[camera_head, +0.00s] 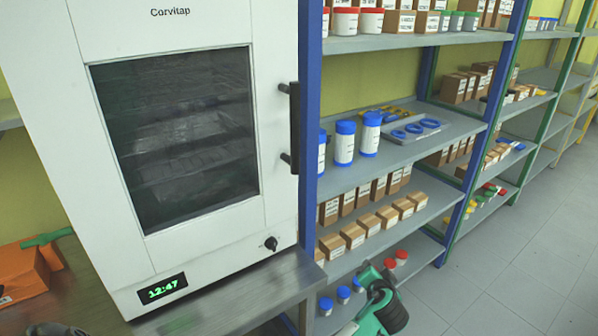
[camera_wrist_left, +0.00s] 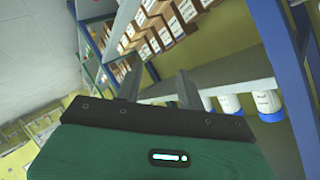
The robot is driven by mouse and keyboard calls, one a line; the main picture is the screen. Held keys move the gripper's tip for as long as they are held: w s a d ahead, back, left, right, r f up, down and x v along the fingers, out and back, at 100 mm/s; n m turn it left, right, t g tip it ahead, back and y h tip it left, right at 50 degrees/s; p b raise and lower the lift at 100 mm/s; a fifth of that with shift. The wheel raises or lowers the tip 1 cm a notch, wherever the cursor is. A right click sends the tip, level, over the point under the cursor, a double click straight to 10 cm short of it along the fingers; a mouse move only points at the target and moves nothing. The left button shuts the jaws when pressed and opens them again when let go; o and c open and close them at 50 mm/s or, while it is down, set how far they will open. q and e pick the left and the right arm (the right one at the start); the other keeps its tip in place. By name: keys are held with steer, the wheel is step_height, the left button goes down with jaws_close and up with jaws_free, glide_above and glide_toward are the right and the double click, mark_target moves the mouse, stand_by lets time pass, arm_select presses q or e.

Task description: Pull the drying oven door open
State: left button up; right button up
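The drying oven (camera_head: 170,30) is a white cabinet marked "Corvitap" in the head view. Its door (camera_head: 178,140) has a dark glass window and looks shut. The black vertical door handle (camera_head: 295,127) is on the door's right side, and no gripper touches it. My left gripper (camera_wrist_left: 160,68) shows in the left wrist view with its two fingers apart and nothing between them. A green and black part of one of my arms shows at the bottom of the head view; I cannot tell which arm. My right gripper is not in view.
The oven stands on a metal table (camera_head: 235,300). Just right of the handle is a blue shelf post (camera_head: 309,100), with shelves (camera_head: 400,155) of boxes and blue-lidded jars (camera_head: 344,143). An orange box (camera_head: 22,272) lies at the left. The floor (camera_head: 520,265) at the right is clear.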

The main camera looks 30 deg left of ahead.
arm_select(q)
step_height(320, 180, up, 21)
steer(key=s+a+n+t+y, duration=0.1)
steer(key=a+n+t+y, duration=0.1)
steer(key=n+y, duration=0.2)
steer(key=n+g+y+p, duration=0.1)
steer(key=n+y, duration=0.2)
steer(key=n, duration=0.2)
glide_toward(297, 116)
steer(key=w+d+f, duration=0.6)
steer(key=w+f, duration=0.2)
steer(key=s+a+r+n+g+y, duration=0.25)
steer(key=s+r+n, duration=0.25)
steer(key=s+r, duration=0.3)
steer(key=shift+h, duration=0.25)
steer(key=p+x, duration=0.5)
steer(key=x, duration=0.8)
steer(key=shift+a+r, duration=0.1)
steer(key=shift+w+a, duration=0.15)
steer(key=shift+a, duration=0.1)
jaws_close()
